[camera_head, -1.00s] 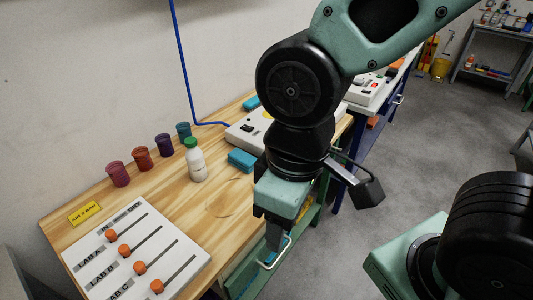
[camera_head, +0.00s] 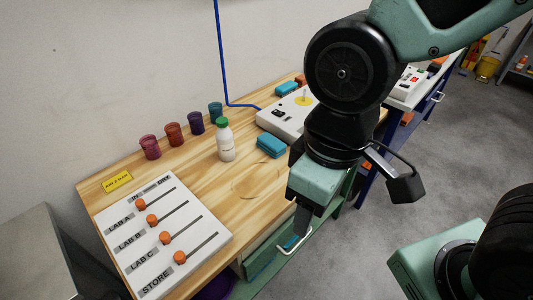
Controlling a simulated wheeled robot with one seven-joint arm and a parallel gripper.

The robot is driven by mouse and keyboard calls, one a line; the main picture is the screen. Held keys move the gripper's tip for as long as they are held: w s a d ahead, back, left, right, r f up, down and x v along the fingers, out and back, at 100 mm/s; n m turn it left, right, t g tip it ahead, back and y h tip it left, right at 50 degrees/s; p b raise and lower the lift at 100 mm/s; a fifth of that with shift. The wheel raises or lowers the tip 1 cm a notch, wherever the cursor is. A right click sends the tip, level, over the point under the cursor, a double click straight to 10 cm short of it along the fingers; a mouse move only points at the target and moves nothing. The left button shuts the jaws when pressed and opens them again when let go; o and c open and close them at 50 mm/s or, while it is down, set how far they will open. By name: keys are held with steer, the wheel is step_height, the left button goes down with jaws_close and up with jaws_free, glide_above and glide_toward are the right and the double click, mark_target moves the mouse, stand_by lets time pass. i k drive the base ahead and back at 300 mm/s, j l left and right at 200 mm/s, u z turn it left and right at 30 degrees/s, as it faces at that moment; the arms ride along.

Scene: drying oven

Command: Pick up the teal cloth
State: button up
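A folded teal-blue cloth-like block (camera_head: 271,146) lies on the wooden bench, right of the white bottle. A second similar teal piece (camera_head: 286,89) lies further back, behind the white device. I cannot tell which one is the task's cloth. My gripper (camera_head: 302,222) hangs pointing down near the bench's front edge, in front of and to the right of the nearer teal block, apart from it. Its fingers are seen nearly edge-on, so their opening is hidden. Nothing shows hanging from them.
A white slider panel (camera_head: 160,240) lies at the bench's front left. A white bottle with green cap (camera_head: 225,140) and several coloured cups (camera_head: 172,134) stand behind. A white device (camera_head: 285,115) sits behind the nearer block. A drawer handle (camera_head: 296,243) is below my gripper.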

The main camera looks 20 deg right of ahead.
mark_target(271, 145)
steer(key=i+l+u, duration=0.25)
steer(key=i+l, duration=0.65)
steer(key=l, duration=0.1)
